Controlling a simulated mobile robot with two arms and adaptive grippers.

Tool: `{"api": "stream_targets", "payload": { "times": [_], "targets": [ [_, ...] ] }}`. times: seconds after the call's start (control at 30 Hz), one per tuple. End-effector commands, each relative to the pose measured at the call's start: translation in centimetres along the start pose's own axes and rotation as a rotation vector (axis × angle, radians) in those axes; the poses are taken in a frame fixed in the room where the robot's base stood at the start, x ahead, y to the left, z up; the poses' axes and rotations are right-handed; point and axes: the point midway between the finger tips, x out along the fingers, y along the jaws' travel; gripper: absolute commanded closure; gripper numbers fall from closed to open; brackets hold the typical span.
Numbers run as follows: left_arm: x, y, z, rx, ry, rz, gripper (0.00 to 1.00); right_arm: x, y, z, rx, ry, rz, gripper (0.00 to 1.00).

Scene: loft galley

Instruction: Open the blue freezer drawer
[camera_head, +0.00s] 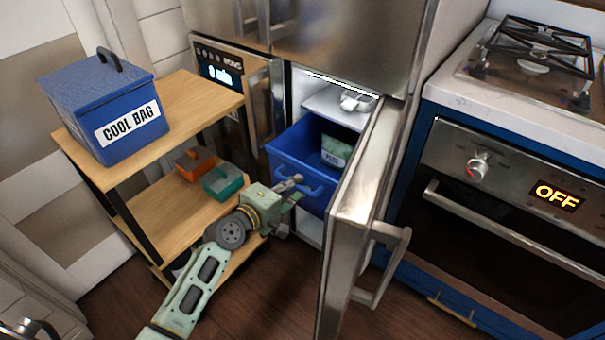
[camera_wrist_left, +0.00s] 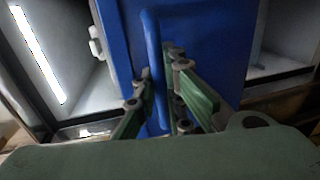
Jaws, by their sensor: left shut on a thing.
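The blue freezer drawer (camera_head: 286,156) sits in the lower freezer compartment and sticks out past its front. A green packet (camera_head: 335,151) lies inside it. The drawer's front fills the middle of the left wrist view (camera_wrist_left: 205,40), with its blue bar handle (camera_wrist_left: 152,45) running up the picture. My left gripper (camera_head: 297,187) is at the drawer's front, shut on the handle; in the left wrist view its fingers (camera_wrist_left: 160,100) lie on both sides of the bar. My right gripper is not in view.
The steel freezer door (camera_head: 352,215) stands open just right of the drawer. A wooden shelf cart (camera_head: 200,100) at left holds a blue cool bag (camera_head: 108,105) on top and orange (camera_head: 193,163) and teal (camera_head: 222,182) containers below. An oven (camera_head: 500,200) stands at right.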

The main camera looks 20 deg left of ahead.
Motion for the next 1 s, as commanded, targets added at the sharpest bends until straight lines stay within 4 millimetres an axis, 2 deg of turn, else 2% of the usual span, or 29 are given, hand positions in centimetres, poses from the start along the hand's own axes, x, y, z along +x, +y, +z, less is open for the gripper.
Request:
{"api": "stream_targets", "payload": {
  "times": [0.1, 0.3, 0.83, 0.87, 1.0],
  "targets": [
    [-1.4, -0.3, 0.0, 0.001, -0.001, -0.003, 1.0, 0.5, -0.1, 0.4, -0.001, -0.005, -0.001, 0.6],
    [-2.8, -0.6, 0.0, 0.001, -0.001, -0.002, 1.0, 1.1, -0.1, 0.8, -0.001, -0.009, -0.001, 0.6],
    [-3.3, -0.7, 0.0, 0.0, -0.001, -0.001, 1.0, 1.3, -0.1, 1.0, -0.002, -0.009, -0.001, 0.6],
    [-3.3, -0.7, 0.0, 0.0, -0.001, -0.001, 0.88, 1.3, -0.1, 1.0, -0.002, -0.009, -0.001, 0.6],
    [-3.3, -0.7, 0.0, 0.0, 0.0, -0.001, 0.76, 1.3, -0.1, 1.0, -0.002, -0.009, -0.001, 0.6]
  ]
}}
